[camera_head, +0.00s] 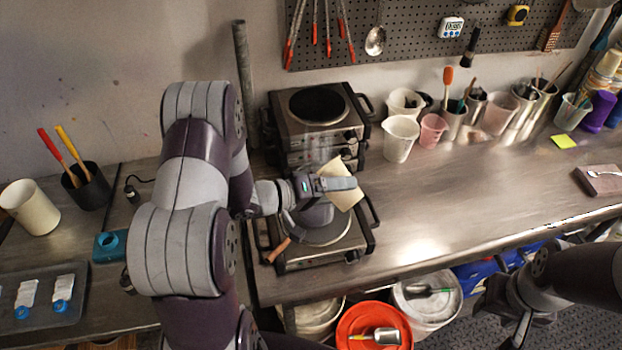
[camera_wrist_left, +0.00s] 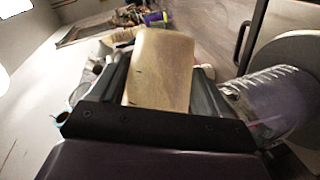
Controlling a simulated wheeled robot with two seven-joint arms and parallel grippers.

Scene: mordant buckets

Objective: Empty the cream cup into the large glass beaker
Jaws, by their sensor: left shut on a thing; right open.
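My left gripper (camera_head: 338,184) is shut on the cream cup (camera_head: 345,197) and holds it tilted above the front hotplate. The cup also fills the middle of the left wrist view (camera_wrist_left: 160,68), between the fingers; its inside is hidden. Clear ribbed glass (camera_wrist_left: 270,98) also shows right of the gripper in the left wrist view. I cannot tell whether the cup is over its mouth. My right gripper (camera_head: 508,312) is open and empty, off the bench's front edge.
A stacked hotplate unit (camera_head: 290,128) stands behind. White jugs (camera_head: 400,138) and tool cups stand to the right. Buckets, one orange (camera_head: 350,325), stand below. The bench's right middle is clear.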

